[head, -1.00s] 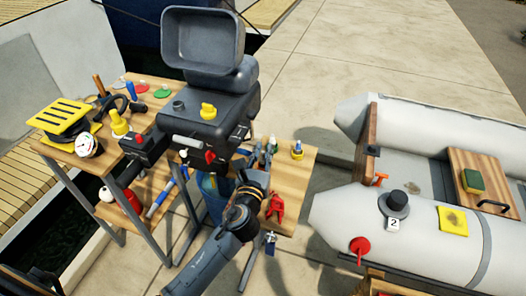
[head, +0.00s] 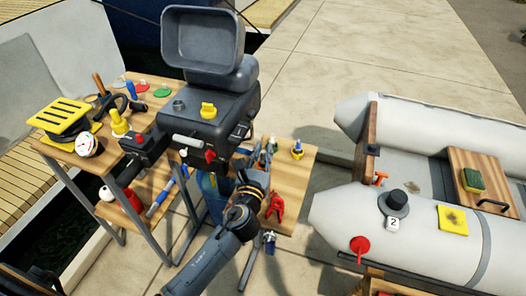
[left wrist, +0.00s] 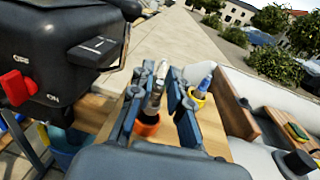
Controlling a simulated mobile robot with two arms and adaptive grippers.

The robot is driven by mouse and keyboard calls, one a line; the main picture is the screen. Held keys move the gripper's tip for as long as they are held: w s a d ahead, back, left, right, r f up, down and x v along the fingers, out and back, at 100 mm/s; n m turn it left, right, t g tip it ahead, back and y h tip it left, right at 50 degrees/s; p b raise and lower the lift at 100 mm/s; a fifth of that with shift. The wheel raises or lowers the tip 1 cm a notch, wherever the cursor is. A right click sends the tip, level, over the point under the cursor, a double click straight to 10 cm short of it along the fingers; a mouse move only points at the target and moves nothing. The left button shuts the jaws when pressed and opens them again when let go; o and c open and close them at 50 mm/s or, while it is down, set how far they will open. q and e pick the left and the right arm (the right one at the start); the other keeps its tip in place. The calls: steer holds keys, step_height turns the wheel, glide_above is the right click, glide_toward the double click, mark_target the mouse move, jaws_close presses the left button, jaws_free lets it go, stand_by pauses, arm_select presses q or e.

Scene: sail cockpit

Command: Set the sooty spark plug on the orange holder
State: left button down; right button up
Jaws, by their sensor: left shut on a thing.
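My left gripper (left wrist: 155,84) is shut on the sooty spark plug (left wrist: 154,92), a grey, dark-stained plug standing roughly upright between the fingers in the left wrist view. The orange holder (left wrist: 147,126) shows directly below the plug, close to its lower end. I cannot tell whether the plug touches it or sits in it. In the head view my left gripper (head: 263,163) is over the small wooden table (head: 290,180), beside the engine, and hides the holder. My right gripper is not in view.
A yellow holder with a blue-topped item (head: 297,149) stands right of my gripper; it also shows in the left wrist view (left wrist: 202,88). The black engine (head: 215,120) stands close on the left. Red pliers (head: 275,205) lie at the table's front. The grey inflatable boat (head: 345,215) is further right.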

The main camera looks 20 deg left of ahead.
mark_target(262, 157)
arm_select(q)
steer(key=shift+f+b, duration=0.35)
steer(key=shift+f, duration=0.1)
steer(key=c, duration=1.6)
jaws_free()
steer(key=shift+o, duration=0.2)
steer(key=shift+s+d, duration=0.15)
steer(key=shift+s, duration=1.15)
steer(key=shift+s+d, duration=0.1)
steer(key=shift+s, duration=1.2)
steer(key=shift+s+d, duration=0.15)
steer(key=shift+s, duration=1.3)
steer(key=shift+s+d, duration=0.1)
steer(key=shift+s, duration=1.35)
steer(key=shift+s+f, duration=0.1)
